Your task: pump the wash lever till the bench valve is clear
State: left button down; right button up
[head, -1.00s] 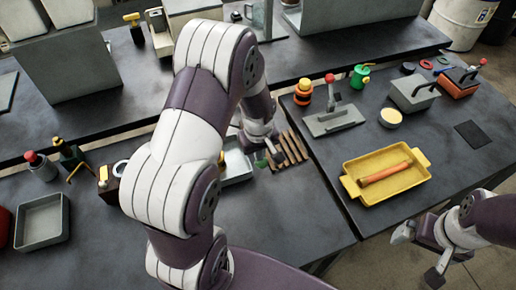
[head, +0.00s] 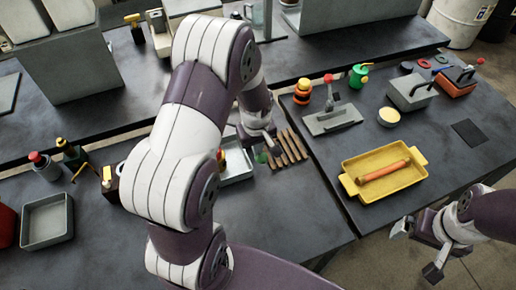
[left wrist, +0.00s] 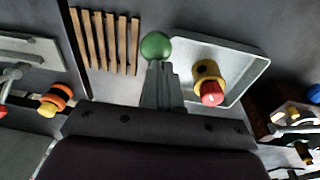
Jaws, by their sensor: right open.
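A green ball knob (left wrist: 156,46) shows at the tips of my left gripper (left wrist: 160,68) in the left wrist view. The gripper's fingers are close together; whether they hold the knob's stem or only touch it, I cannot tell. In the head view my left gripper (head: 268,143) is partly behind my arm. A yellow part with a red cap (left wrist: 208,82), perhaps the bench valve, lies in a pale grey tray (left wrist: 246,62) beside the knob. Another lever with a red knob (head: 328,78) stands on a grey plate. My right gripper (head: 416,250) is open and empty, off the bench's front edge.
A slatted wooden rack (head: 288,148) lies beside the left gripper. A yellow tray (head: 352,187) with an orange roll (head: 384,171) lies on the right bench. A grey box (head: 410,92) and a black pad (head: 469,133) stand behind it. The front middle bench is clear.

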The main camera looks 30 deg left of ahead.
pick_arm(q)
jog(key=r+b, duration=0.1)
jog(key=r, duration=0.1)
jog(key=s+r, duration=0.1)
jog(key=r, duration=0.1)
jog(key=shift+b, duration=0.4)
notch_tip(320, 180, up, 6)
jog(key=s+d, duration=0.2)
jog(key=shift+b, duration=0.4)
pick_arm(e)
jog(key=shift+a+f, duration=0.3)
jog(key=shift+f, duration=0.15)
pick_arm(q)
jog(key=shift+d, duration=0.1)
